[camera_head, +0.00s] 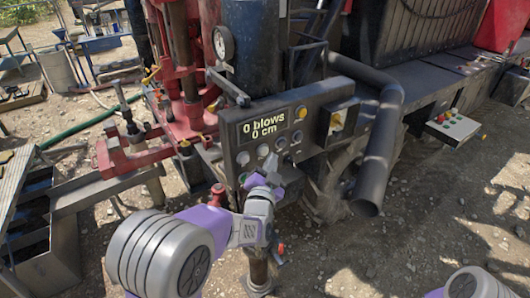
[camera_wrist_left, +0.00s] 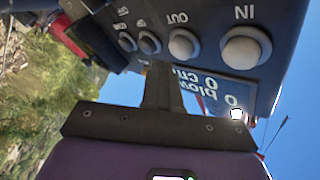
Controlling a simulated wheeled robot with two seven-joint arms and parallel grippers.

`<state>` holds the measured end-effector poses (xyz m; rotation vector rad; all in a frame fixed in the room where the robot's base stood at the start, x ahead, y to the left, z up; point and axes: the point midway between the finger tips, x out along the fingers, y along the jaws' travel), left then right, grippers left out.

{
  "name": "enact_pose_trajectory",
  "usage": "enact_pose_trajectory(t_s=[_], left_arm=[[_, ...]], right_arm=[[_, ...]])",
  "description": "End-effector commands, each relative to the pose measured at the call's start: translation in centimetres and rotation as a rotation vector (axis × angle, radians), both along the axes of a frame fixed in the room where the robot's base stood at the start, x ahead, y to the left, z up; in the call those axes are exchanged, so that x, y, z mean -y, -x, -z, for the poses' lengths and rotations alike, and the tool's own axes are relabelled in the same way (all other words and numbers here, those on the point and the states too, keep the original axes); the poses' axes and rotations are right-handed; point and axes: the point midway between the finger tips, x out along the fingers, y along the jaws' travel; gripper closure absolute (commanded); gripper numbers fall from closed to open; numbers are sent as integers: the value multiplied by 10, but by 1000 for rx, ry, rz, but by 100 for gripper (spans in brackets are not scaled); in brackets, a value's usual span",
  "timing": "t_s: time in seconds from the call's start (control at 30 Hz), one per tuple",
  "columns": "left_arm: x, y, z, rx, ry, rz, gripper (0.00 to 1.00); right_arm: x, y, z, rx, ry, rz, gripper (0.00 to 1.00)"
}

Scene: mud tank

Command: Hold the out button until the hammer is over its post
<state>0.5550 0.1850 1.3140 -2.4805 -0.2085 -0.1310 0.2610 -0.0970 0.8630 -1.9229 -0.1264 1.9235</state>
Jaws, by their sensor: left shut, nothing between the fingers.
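The dark control panel (camera_head: 290,125) shows "0 blows 0 cm" on its display, with a row of round buttons below. In the left wrist view, upside down, the out button (camera_wrist_left: 183,44) is pale and round, beside the in button (camera_wrist_left: 244,46). The out button also shows in the head view (camera_head: 263,150). My left gripper (camera_head: 271,166) is shut and empty, its tips close below the button row; I cannot tell whether they touch. In the wrist view its fingers (camera_wrist_left: 161,68) point at the panel, left of the out button. I cannot identify the hammer or its post with certainty.
A red rig frame (camera_head: 125,155) stands left of the panel. A thick black pipe (camera_head: 378,150) bends down on its right. A dark upright post (camera_head: 258,272) stands under my left wrist. A separate button box (camera_head: 453,128) sits farther right. Gravel ground at lower right is clear.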

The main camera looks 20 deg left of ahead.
Motion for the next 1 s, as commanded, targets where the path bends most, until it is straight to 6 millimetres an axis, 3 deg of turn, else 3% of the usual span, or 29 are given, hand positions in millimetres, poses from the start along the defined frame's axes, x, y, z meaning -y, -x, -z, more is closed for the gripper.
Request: enact_pose_trajectory(t_s=[0.43,1.0], left_arm=[[34,26,-1,-1,1,3,100],[37,29,3,-7,1,3,100]], right_arm=[[0,0,-7,0,0,0,42],[0,0,-7,0,0,0,42]])
